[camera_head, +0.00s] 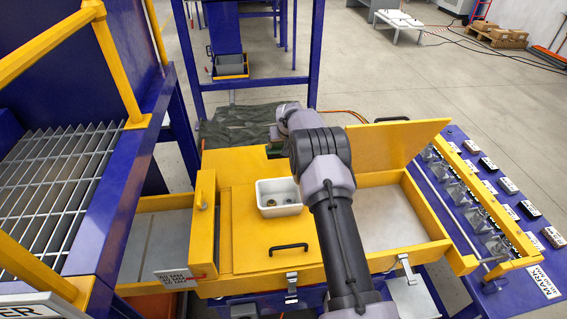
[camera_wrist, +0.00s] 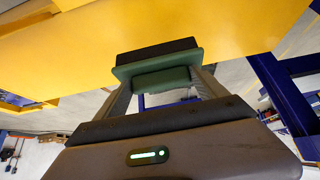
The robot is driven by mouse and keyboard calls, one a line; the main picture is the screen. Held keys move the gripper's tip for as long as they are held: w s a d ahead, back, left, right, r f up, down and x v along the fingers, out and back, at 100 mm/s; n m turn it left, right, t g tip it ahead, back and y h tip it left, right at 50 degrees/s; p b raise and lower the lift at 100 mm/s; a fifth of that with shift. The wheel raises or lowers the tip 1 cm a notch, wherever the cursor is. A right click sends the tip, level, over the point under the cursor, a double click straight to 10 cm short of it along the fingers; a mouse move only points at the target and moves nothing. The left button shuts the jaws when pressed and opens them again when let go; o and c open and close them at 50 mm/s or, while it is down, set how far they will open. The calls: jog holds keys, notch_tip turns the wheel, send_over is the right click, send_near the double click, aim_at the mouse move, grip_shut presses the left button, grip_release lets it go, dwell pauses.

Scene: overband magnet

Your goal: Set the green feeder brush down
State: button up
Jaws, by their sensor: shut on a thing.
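The green feeder brush (camera_wrist: 160,78) shows in the wrist view as a green block with a dark strip along its top side. My gripper (camera_wrist: 163,86) is shut on it, with a finger on each side. A yellow surface lies close beyond the brush in the wrist view; I cannot tell whether they touch. In the head view only a small green bit of the brush (camera_head: 274,150) shows left of my wrist, near the far edge of the yellow housing (camera_head: 240,215). My arm hides most of the gripper there.
A white bin (camera_head: 279,208) with small items stands on the yellow lid, near a black handle (camera_head: 289,247). An open yellow lid (camera_head: 400,143) stands at the right. A blue rack with clips (camera_head: 490,215) is further right. A dark green tarp (camera_head: 235,130) lies behind.

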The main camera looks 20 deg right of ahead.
notch_tip(320, 180, down, 7)
jog(key=shift+r+b, duration=0.1)
jog(key=shift+b, duration=0.95)
jog(key=shift+r, duration=0.1)
jog(key=shift+c, duration=0.6)
jog(key=shift+f, duration=0.2)
jog(key=o, duration=1.2)
jog(key=shift+o, duration=0.2)
jog(key=shift+r, duration=0.1)
